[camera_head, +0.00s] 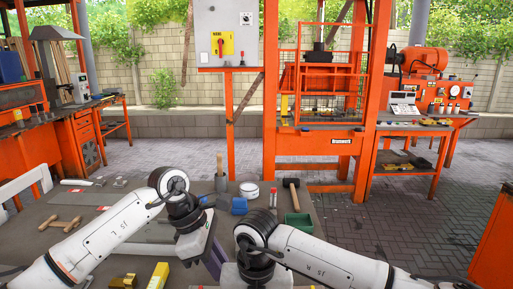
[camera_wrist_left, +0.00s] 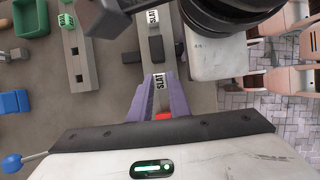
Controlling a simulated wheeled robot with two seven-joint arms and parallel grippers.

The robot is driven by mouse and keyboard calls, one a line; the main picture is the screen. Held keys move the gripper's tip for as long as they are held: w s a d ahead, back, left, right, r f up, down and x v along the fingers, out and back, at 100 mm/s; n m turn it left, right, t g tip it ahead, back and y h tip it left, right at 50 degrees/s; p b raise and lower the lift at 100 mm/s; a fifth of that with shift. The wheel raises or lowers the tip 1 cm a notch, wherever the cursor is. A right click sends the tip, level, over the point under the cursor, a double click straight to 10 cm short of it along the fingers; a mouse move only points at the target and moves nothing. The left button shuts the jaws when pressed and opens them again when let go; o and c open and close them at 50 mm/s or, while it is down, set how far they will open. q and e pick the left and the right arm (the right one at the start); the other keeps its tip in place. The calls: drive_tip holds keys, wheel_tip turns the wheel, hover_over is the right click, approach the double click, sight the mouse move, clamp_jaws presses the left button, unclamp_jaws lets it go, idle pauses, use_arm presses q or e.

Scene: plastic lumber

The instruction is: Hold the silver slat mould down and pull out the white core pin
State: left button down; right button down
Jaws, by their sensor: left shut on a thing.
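The silver slat mould (camera_wrist_left: 158,72) is a long grey bar with SLAT labels, lying on the table in the left wrist view. My left gripper (camera_wrist_left: 160,93) has its purple fingers along both sides of the mould's near part and is shut on it. In the head view the left gripper (camera_head: 214,258) points down at the table's front. My right gripper's white body (camera_wrist_left: 215,57) is just right of the mould; its fingers are hidden. I cannot make out the white core pin. A dark block (camera_wrist_left: 155,48) sits across the bar.
Another grey bar (camera_wrist_left: 77,55) with holes lies left of the mould. A blue block (camera_head: 239,206), a white tin (camera_head: 249,190), a hammer (camera_head: 292,193) and a green tray (camera_head: 299,225) stand farther back.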

use_arm(q)
drive_tip(key=shift+r, duration=2)
use_arm(e)
drive_tip(key=c, duration=1.5)
unclamp_jaws()
drive_tip(key=shift+r, duration=0.1)
use_arm(q)
drive_tip(key=shift+r+p, duration=0.3)
use_arm(e)
drive_tip(key=shift+r, duration=9.15)
